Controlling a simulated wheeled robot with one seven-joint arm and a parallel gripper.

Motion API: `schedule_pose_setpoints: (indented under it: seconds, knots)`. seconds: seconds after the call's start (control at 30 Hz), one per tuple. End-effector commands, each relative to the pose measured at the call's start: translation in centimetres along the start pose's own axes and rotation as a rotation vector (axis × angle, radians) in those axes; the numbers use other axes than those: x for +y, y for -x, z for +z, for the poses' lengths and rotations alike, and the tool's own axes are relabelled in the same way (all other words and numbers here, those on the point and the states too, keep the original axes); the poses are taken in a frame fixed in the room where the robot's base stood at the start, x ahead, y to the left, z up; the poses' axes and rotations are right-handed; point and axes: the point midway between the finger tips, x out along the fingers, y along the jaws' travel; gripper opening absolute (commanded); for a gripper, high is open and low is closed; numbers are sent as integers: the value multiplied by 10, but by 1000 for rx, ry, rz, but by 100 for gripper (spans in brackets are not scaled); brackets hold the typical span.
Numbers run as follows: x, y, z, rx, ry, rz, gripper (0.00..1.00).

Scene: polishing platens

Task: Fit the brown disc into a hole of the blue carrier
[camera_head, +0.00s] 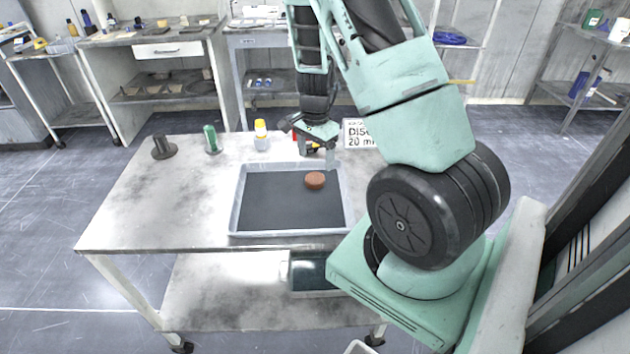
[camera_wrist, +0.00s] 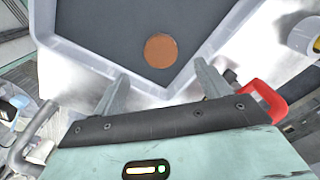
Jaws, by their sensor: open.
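The brown disc (camera_head: 315,180) lies flat on the dark floor of a shallow grey tray (camera_head: 236,207), towards the tray's far right part. In the wrist view the brown disc (camera_wrist: 161,50) shows near a tray corner, ahead of and between my two fingers. My gripper (camera_head: 322,158) is above the far edge of the tray, open and empty, apart from the disc. My gripper also shows in the wrist view (camera_wrist: 161,74) with its fingers spread. A flat blue thing (camera_head: 450,38) lies on a back bench; I cannot tell whether it is the blue carrier.
Behind the tray on the worktable (camera_head: 130,215) stand a dark spool-like piece (camera_head: 163,148), a green bottle (camera_head: 211,139), a yellow-capped bottle (camera_head: 261,135) and a white sign (camera_head: 358,134). A red handle (camera_wrist: 268,100) shows beside my gripper. The table's left part is clear.

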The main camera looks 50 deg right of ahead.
Motion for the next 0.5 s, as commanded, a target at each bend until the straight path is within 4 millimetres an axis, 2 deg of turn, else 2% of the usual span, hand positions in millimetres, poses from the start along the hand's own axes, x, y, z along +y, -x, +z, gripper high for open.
schedule_pose_setpoints:
  seconds: [0.1,0.33,0.5]
  knots:
    - [0,-14,0,-1,-1,0,76]
    - [0,-30,-1,0,-2,0,76]
    - [0,-56,0,-1,-1,2,76]
